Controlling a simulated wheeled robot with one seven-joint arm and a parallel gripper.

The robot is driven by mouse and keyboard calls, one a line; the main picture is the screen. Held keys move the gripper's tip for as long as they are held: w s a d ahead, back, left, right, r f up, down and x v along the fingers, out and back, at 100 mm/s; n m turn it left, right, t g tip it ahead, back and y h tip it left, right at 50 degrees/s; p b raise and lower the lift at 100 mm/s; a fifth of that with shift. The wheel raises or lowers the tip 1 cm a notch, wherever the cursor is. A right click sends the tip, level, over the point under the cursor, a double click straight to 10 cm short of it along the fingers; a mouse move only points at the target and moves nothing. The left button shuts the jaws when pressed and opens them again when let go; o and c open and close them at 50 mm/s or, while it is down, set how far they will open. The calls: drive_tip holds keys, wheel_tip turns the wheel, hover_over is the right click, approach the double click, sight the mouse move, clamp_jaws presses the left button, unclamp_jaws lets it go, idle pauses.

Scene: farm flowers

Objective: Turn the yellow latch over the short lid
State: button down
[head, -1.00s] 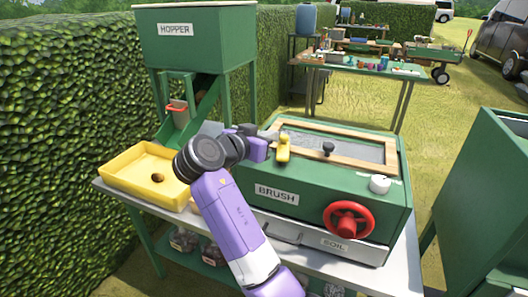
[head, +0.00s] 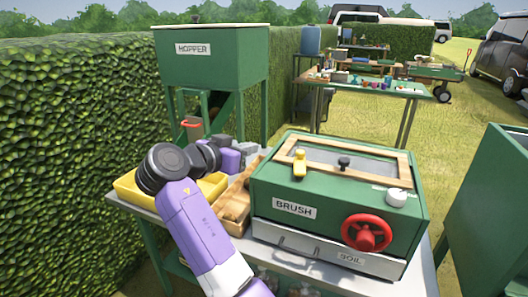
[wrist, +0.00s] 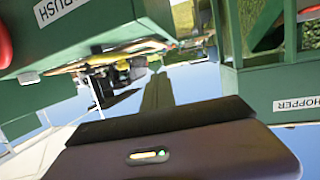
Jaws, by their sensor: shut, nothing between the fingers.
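The yellow latch (head: 300,163) stands at the front left of the lid on the green BRUSH box (head: 280,190). Its long side runs front to back, and its upper part overlaps the wooden frame. The lid (head: 372,156) has a wooden frame, a grey mesh panel and a black knob (head: 344,162). My gripper (head: 246,150) is beyond the box's left side, apart from the latch. It is shut and empty; its fingertips are hard to make out in the head view. In the wrist view my dark gripper (wrist: 165,118) fills the lower part, and I cannot make out the latch.
A red wheel (head: 367,232) and white knob (head: 396,197) are on the box, above the SOIL drawer (head: 325,254). A wooden tray (head: 234,207) and yellow tray (head: 126,186) lie to its left. The HOPPER (head: 210,62) stands behind; a green bin (head: 490,200) is at right.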

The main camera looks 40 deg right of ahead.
drive_tip(key=shift+w+a+r, duration=0.2)
drive_tip(key=shift+w+a, duration=0.05)
drive_tip(key=shift+a, duration=0.45)
drive_tip(key=shift+w+a+r, duration=0.2)
drive_tip(key=shift+w+a, duration=0.05)
drive_tip(key=shift+a, duration=0.4)
